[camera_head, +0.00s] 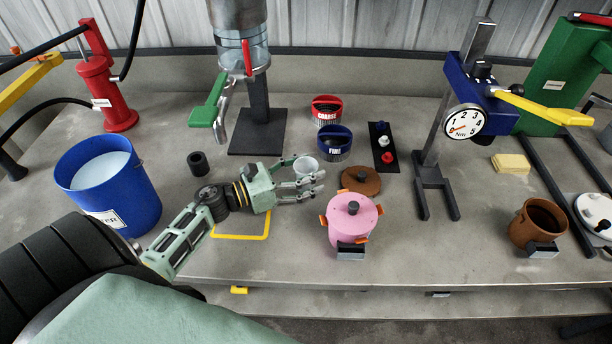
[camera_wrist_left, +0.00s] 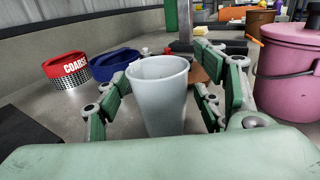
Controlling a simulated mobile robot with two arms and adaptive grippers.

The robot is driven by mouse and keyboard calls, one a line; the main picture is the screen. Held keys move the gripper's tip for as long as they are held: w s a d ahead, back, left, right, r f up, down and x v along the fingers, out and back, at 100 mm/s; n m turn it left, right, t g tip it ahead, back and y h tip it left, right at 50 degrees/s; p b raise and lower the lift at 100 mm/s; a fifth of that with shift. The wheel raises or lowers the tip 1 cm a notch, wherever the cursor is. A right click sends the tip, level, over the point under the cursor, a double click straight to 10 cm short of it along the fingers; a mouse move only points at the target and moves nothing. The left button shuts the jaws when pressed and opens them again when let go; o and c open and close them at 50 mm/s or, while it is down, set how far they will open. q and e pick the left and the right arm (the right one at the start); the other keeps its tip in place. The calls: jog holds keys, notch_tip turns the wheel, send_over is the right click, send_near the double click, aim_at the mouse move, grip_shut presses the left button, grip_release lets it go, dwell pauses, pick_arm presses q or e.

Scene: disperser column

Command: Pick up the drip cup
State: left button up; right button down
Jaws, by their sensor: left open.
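The drip cup (camera_head: 306,167) is a small pale grey-white cup standing upright on the grey bench. In the left wrist view the drip cup (camera_wrist_left: 158,95) is in the middle, between the spread fingers. My left gripper (camera_head: 304,178) is open, with its fingers on either side of the cup. In the left wrist view my left gripper (camera_wrist_left: 165,105) has green fingers at left and right of the cup, and a gap shows at the left. Whether the right-hand fingers touch it I cannot tell. My right gripper is not in view.
A pink lidded pot (camera_head: 352,222) stands close to the right of my gripper, with a brown disc (camera_head: 361,181) behind it. The red COARSE cap (camera_head: 327,108) and blue FINE cap (camera_head: 333,143) stand behind the cup. A blue bucket (camera_head: 108,184) is at the left.

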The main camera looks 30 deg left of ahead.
pick_arm(q)
jog(key=shift+c, duration=0.5)
jog(key=c, duration=0.9)
jog(key=shift+r, duration=0.1)
